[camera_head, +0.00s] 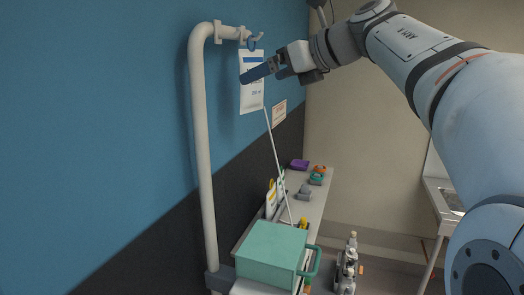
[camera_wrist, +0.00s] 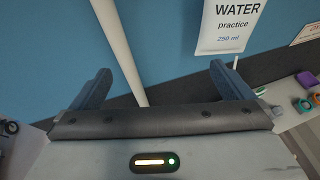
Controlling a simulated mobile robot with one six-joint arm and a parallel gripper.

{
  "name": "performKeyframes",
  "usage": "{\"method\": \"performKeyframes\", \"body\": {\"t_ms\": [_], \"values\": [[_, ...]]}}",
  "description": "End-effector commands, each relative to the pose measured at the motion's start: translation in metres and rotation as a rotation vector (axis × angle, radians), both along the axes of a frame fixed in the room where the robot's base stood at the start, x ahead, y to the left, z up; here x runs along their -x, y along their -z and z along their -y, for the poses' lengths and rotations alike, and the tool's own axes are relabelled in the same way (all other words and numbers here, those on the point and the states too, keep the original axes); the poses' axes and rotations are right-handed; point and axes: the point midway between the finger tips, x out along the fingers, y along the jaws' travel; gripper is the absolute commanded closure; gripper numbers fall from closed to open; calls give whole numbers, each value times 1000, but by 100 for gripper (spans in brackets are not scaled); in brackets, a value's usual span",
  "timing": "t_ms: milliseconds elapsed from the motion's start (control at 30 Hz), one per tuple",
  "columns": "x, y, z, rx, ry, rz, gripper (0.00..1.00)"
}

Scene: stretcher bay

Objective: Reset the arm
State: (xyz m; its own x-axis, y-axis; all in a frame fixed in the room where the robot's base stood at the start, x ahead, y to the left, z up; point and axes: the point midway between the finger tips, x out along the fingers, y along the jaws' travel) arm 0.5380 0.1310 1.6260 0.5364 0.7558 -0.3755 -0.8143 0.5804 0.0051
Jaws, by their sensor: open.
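My gripper (camera_head: 262,73) is at the end of my raised arm, in front of the hanging bag in the head view. In the wrist view its two blue fingers (camera_wrist: 160,80) stand wide apart with nothing held between them. The white bag (camera_head: 251,92) hangs from a hook (camera_head: 253,42) on the pole, with a thin tube running down from it. In the wrist view the bag (camera_wrist: 229,28) reads "WATER practice 250 ml" and sits beyond the right finger. I cannot tell whether a finger touches it.
A grey pole (camera_head: 203,150) stands close along the blue wall, left of my gripper. Below are a teal box (camera_head: 272,248) with a handle and a shelf (camera_head: 316,205) with small items. A sink table (camera_head: 440,205) stands at the right. A sign (camera_head: 279,113) is on the wall.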

Motion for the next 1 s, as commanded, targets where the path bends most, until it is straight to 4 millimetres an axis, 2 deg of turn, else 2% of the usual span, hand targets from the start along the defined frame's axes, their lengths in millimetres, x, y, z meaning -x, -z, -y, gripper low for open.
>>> {"method": "performKeyframes", "body": {"t_ms": [200, 367, 533, 633, 667, 767, 867, 900, 967, 1000], "values": [[-4, -11, -6, -220, 99, -22, 0], [-9, -18, -2, -418, 198, -59, 0], [-16, -20, 15, -694, 348, -133, 0], [-19, -10, 37, -919, 482, -210, 0], [-20, -4, 46, -1001, 531, -242, 0], [-19, 31, 84, -1299, 737, -375, 0], [-9, 88, 123, -1595, 970, -529, 0], [-1, 115, 136, -1705, 1069, -592, 0], [13, 156, 152, -1848, 1213, -680, 0], [24, 183, 160, -1933, 1307, -736, 0]]}}
